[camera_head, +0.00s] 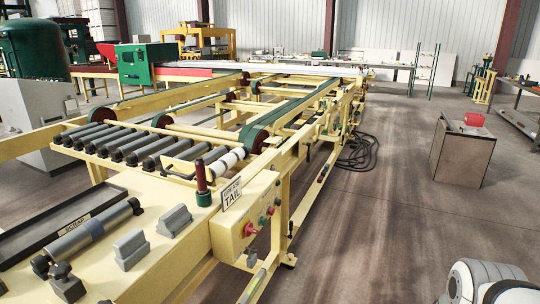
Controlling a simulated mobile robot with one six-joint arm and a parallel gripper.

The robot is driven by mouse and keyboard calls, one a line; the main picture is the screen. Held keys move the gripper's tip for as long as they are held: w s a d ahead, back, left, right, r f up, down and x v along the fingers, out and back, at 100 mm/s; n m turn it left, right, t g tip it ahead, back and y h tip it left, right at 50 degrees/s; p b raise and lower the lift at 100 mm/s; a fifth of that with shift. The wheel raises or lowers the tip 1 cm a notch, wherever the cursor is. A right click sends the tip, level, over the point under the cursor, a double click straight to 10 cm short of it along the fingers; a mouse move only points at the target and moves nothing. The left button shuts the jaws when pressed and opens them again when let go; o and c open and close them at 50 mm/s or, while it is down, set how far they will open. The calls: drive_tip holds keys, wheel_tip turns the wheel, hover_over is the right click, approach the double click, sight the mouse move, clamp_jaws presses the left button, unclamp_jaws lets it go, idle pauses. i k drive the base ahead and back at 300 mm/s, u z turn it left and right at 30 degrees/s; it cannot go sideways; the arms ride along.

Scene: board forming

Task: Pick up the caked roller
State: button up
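A row of dark grey rollers (131,147) lies side by side in the yellow frame at the left. The roller at the right end of this row (224,161) has white patches along it and looks caked. It sits in the frame, close to the frame's right side. A separate clean grey roller (88,236) with dark ends lies on the yellow bench in the foreground, at the left. My gripper is not in view; only a white and grey part of my arm shows at the bottom right corner. Nothing is seen touching the rollers.
A red and green signal post (202,185) stands between bench and rollers. Grey blocks (174,221) and a dark tray labelled SCRAP (52,222) are on the bench. A control box (247,213) bears a sign.

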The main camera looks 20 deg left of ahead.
sight(225, 163)
drive_tip(key=u, duration=0.6)
drive_tip(key=i, duration=1.25)
drive_tip(key=u, duration=0.95)
drive_tip(key=k, duration=0.75)
drive_tip(key=u, duration=0.2)
drive_tip(key=i, duration=1.35)
drive_tip(key=z, duration=0.1)
